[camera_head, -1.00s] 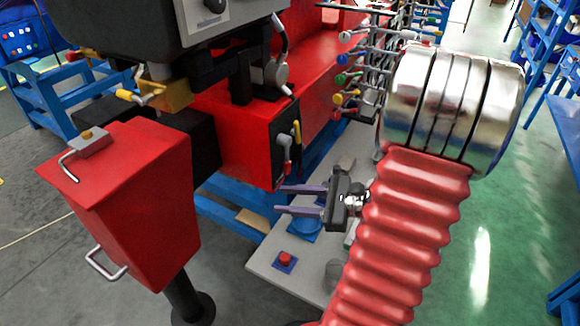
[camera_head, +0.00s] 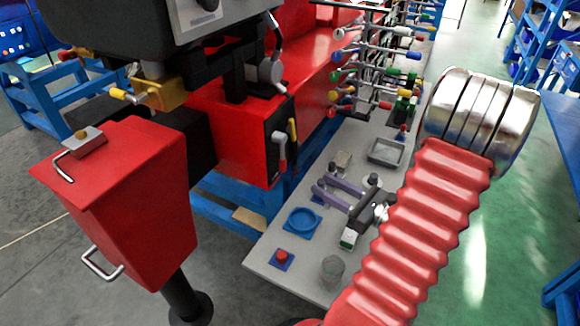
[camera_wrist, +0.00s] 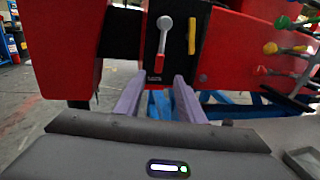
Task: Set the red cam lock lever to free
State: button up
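The red cam lock lever (camera_wrist: 159,58) hangs almost straight down from a round grey pivot on a black panel in the wrist view. The panel's markings are too small to read. In the head view the lever (camera_head: 281,152) shows small on the black end panel of the red machine. My gripper (camera_head: 321,185) is open and empty, its two purple fingers parallel and apart. It is to the right of the panel, over the grey bench. In the wrist view my gripper (camera_wrist: 157,80) points towards the panel, its fingertips just below the lever in the picture, apparently not touching it.
A yellow handle (camera_wrist: 191,33) is close beside the lever. Several coloured levers (camera_head: 375,70) project at the back right. The grey bench (camera_head: 265,266) bears a red button (camera_head: 282,254), a blue ring dish (camera_head: 303,221) and a grey tray (camera_head: 386,151). A red box (camera_head: 135,215) stands left.

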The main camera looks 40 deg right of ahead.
aim_at(285, 164)
jog(key=w+a, duration=0.2)
jog(key=w, duration=1.1)
jog(key=shift+c, duration=0.2)
grip_shut()
dwell(0.5)
